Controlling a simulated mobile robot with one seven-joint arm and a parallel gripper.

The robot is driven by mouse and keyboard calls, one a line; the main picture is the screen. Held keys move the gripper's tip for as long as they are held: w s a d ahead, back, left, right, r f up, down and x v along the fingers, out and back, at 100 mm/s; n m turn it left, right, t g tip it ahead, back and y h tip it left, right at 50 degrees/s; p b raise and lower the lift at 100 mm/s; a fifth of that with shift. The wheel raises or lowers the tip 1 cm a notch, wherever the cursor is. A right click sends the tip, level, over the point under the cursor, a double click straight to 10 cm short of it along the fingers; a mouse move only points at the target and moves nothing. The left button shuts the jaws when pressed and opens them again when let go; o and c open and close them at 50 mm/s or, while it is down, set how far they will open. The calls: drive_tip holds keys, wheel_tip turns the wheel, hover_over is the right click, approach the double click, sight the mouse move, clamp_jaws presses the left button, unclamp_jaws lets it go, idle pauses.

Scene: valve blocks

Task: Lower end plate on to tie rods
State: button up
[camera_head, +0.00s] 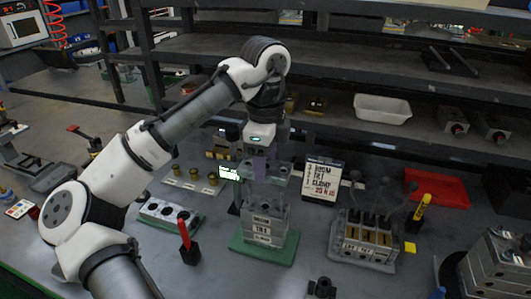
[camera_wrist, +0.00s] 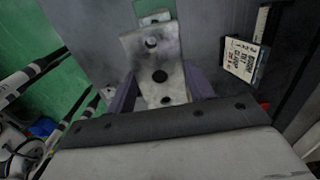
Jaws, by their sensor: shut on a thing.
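My gripper (camera_head: 262,165) has purple fingers and is shut on the end plate (camera_head: 279,176), a flat grey metal plate with holes. In the wrist view the plate (camera_wrist: 158,58) lies between the two fingers of my gripper (camera_wrist: 162,92). Below it in the head view stands a stack of grey valve blocks (camera_head: 264,226) with white labels on a green base (camera_head: 262,249). The plate is above the stack, with a gap between them. Thin upright tie rods (camera_head: 247,195) seem to rise from the stack towards the plate. Whether they enter its holes cannot be told.
A display card (camera_head: 322,181) stands right of the stack, and a lit green screen (camera_head: 228,173) stands left. A second valve block (camera_head: 365,238), a red-handled tool (camera_head: 186,240) and a red tray (camera_head: 437,188) are nearby. A shelf (camera_head: 335,105) runs behind.

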sight(265, 206)
drive_tip(key=shift+f+b, duration=0.4)
drive_tip(key=shift+f, duration=0.85)
drive_tip(key=shift+r+p, duration=0.1)
drive_tip(key=shift+p, duration=1.4)
idle(0.6)
drive_tip(key=shift+f+b, duration=1.75)
drive_tip(key=shift+f, duration=2.1)
drive_tip(key=o, duration=1.3)
drive_tip(key=shift+c, duration=0.2)
wheel_tip(265, 206, up, 14)
drive_tip(key=shift+f, duration=0.1)
